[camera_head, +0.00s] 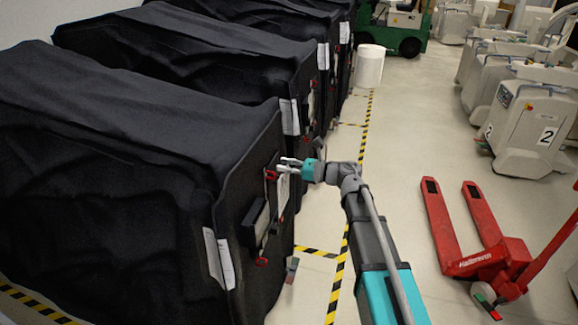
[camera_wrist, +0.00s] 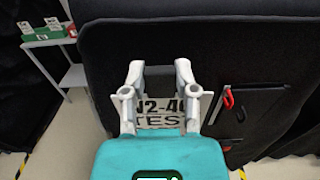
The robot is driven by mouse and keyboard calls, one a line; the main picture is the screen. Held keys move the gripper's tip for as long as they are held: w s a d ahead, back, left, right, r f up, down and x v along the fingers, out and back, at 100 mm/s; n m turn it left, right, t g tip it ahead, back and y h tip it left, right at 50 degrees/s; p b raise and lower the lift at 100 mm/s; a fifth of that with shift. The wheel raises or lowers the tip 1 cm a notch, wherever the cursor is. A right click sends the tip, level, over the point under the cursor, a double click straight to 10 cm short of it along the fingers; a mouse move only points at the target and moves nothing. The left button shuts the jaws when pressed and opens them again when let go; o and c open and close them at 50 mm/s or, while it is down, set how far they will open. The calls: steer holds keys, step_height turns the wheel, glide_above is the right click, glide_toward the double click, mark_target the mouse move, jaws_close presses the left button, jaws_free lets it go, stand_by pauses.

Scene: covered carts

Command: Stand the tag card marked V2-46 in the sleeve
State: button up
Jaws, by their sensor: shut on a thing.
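My gripper (camera_wrist: 159,76) is shut on a white tag card (camera_wrist: 159,112) between its two pale fingers. The card's dark print reads partly as "2-4" with "TES" below; the fingers hide its ends. In the head view my gripper (camera_head: 287,165) is at the end panel of the nearest black covered cart (camera_head: 228,190), by its upper edge. A dark, grey-edged patch shows between the fingertips in the wrist view; I cannot tell whether it is the sleeve.
Red and black hooks (camera_wrist: 228,98) hang on the panel right of my gripper. A small white table (camera_wrist: 72,75) with a green tray (camera_wrist: 42,35) of white cards stands at left. A red pallet jack (camera_head: 490,250) is on the floor at right, with clear floor between.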

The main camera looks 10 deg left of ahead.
mark_target(285, 201)
steer(key=shift+w+a+f+b, duration=0.1)
steer(key=shift+a+f+b, duration=0.2)
steer(key=shift+a, duration=1.2)
steer(key=shift+w+a+f+b, duration=0.15)
steer(key=shift+a+f+b, duration=0.15)
steer(key=shift+a, duration=1.15)
steer(key=shift+w+a+f+b, duration=0.1)
steer(key=shift+a+f+b, duration=0.2)
steer(key=shift+a, duration=1.2)
steer(key=shift+a+f, duration=0.1)
steer(key=shift+f, duration=0.05)
steer(key=shift+f+b, duration=5.05)
steer(key=shift+b, duration=0.15)
steer(key=shift+f+b, duration=1.15)
steer(key=o, duration=1.1)
steer(key=d, duration=0.8)
steer(key=s+d, duration=0.1)
steer(key=d, duration=0.3)
